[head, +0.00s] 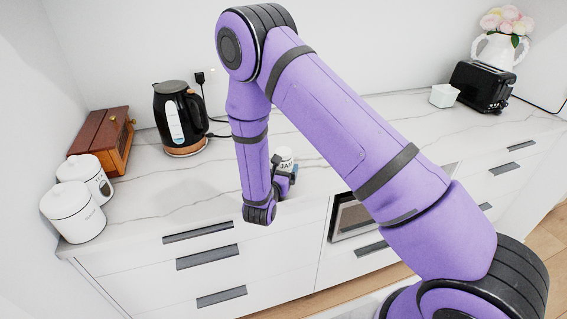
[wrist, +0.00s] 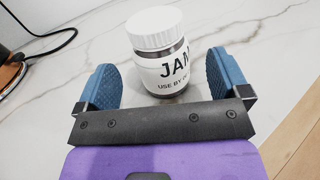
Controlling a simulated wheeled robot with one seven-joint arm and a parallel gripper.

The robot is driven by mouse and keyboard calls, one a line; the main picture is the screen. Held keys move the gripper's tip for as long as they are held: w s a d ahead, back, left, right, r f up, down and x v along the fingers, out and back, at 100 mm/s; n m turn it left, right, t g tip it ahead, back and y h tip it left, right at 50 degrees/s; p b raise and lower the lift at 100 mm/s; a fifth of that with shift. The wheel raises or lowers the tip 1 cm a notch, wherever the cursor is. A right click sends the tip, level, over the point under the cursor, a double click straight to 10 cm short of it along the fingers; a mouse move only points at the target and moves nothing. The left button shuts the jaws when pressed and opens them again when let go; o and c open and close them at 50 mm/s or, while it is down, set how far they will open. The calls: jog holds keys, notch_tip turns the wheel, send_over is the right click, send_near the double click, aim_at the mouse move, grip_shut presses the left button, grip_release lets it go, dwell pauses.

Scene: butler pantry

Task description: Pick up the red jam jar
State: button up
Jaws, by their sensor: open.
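The jam jar (wrist: 165,68) stands upright on the marble counter. It has a white ribbed lid and a white label reading "JAM" and "USE BY"; the little of its body that shows beside the label looks dark, and I see no clear red. My gripper (wrist: 160,64) is open, with one blue finger pad on each side of the jar and a visible gap on both sides. In the head view the jar (head: 285,155) is partly hidden behind my gripper (head: 286,176).
A black kettle (head: 178,115), a wooden box (head: 103,140) and two white canisters (head: 75,217) stand to the left. A white cube (head: 444,95), a black toaster (head: 482,87) and a flower vase (head: 497,50) stand far right. The counter around the jar is clear; its front edge is close.

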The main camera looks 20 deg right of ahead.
aim_at(281, 165)
jog(key=shift+x, duration=1.7)
jog(key=c, duration=1.2)
jog(key=shift+r, duration=0.2)
